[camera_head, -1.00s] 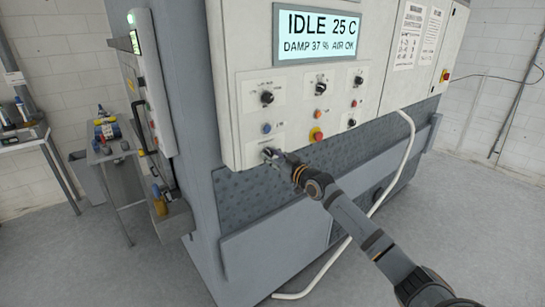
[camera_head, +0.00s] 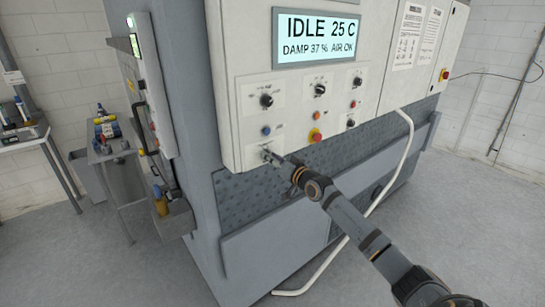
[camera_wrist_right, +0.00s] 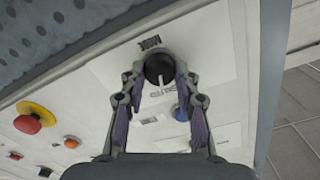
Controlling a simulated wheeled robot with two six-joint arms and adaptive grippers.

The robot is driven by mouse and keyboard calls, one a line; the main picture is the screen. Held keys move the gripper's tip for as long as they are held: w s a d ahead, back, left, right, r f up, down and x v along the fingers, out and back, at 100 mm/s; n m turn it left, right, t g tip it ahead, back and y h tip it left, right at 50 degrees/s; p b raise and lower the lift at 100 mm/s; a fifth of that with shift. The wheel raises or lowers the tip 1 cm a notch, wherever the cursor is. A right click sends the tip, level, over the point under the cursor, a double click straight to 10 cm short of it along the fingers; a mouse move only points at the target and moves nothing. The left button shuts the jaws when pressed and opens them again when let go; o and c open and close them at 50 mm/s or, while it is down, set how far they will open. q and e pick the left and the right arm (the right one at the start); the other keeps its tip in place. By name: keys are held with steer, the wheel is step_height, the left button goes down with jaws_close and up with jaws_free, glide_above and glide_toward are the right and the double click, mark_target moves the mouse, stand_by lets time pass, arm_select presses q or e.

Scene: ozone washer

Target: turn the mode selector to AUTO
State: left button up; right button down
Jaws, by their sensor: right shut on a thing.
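The control panel's bottom-left knob (camera_wrist_right: 160,68) is black and round with a white pointer line. I take it to be the mode selector. In the head view, the right gripper (camera_head: 272,156) reaches the panel's lower left and mostly hides the knob. My left gripper is in neither view.
A blue button (camera_head: 266,131) sits just above the gripped knob. A red button on yellow (camera_head: 315,136) is to the right. Other black knobs (camera_head: 267,100) line the panel's upper row. The display (camera_head: 318,38) reads IDLE 25 C. A white hose (camera_head: 400,160) hangs at the right.

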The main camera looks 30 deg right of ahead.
mark_target(268, 129)
steer(key=shift+m, duration=0.4)
steer(key=c, duration=1)
jaws_free()
steer(key=shift+w, duration=0.1)
step_height(268, 129, up, 10)
steer(key=shift+f, duration=0.1)
